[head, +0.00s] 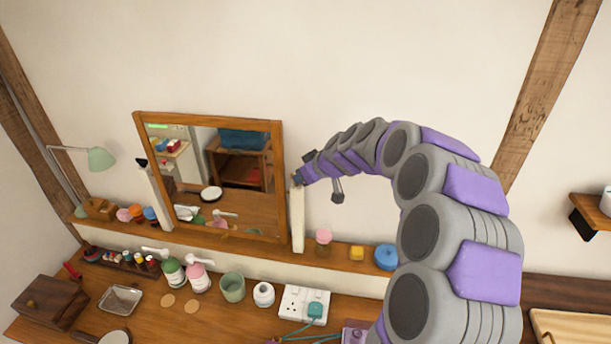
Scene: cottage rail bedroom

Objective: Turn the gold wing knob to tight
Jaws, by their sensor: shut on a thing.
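A wood-framed mirror (279,180) stands on the shelf at the back of the desk, between two pale posts. My arm reaches in from the right, and my gripper (298,179) is at the top of the right post (297,222), beside the mirror's right edge. My gripper is shut at the place of the gold wing knob. The knob itself is hidden by the jaws or too small to make out, so its angle cannot be told. A small dark knob (142,162) shows at the top of the left post.
The shelf (340,254) holds a pink-topped jar (323,236), a yellow block (357,252) and a blue round tin (386,257). Pump bottles, a green cup (232,287) and a white socket block (304,303) crowd the desk below. The wall above is clear.

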